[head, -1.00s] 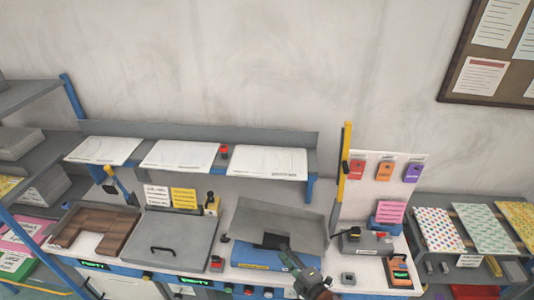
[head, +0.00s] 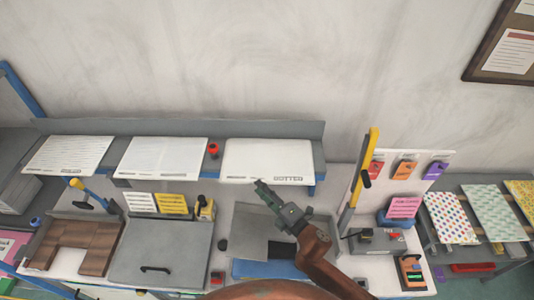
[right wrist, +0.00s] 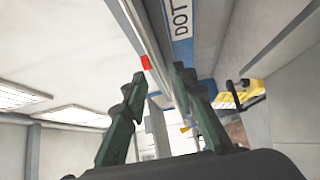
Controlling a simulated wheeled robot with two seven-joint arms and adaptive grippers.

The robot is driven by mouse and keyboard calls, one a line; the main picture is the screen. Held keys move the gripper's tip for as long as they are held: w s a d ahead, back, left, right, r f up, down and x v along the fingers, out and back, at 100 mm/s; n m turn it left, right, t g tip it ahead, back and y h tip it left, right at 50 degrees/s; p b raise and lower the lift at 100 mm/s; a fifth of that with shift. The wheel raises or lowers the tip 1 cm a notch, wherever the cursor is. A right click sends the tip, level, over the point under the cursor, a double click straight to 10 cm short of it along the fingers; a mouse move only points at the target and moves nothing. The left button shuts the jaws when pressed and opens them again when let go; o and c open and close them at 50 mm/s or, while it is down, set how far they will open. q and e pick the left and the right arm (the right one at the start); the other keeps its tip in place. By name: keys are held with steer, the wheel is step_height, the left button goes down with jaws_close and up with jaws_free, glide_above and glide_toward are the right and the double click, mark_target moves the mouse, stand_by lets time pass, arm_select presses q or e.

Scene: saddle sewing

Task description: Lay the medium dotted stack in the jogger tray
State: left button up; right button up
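The dotted stack (head: 265,161) is a white paper stack at the right end of the shelf, with DOTTED printed at its front. I cannot tell its size class. My right gripper (head: 262,188) is just below and in front of its front edge. In the right wrist view its green fingers (right wrist: 160,75) are apart, with no stack visibly clamped between them. A label reading DOT (right wrist: 181,22) is close beyond the right finger. The grey tilted tray (head: 248,218) over a blue base, apparently the jogger tray, is below, partly hidden by my right arm. My left gripper is out of view.
Two other white stacks (head: 161,157) (head: 68,155) lie left on the shelf, with a red knob (head: 213,150) between stacks. A yellow lever (head: 359,180) stands right of the tray. A grey lidded unit (head: 160,250) stands left of it.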

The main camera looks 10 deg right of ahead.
mark_target(251, 176)
steer(key=x, duration=0.2)
steer(key=p+x, duration=0.1)
steer(key=shift+w+d+r, duration=0.1)
steer(key=shift+w, duration=0.4)
steer(key=p+x, duration=0.1)
steer(key=x, duration=0.2)
steer(key=shift+r, duration=0.1)
steer(key=shift+w, duration=0.2)
steer(key=shift+s, duration=0.1)
steer(key=shift+c, duration=1.1)
steer(key=c, duration=0.3)
steer(key=shift+c, duration=0.9)
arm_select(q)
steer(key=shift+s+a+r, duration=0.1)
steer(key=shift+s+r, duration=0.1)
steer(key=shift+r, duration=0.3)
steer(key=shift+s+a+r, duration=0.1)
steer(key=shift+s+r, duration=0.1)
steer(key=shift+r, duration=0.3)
arm_select(e)
jaws_close()
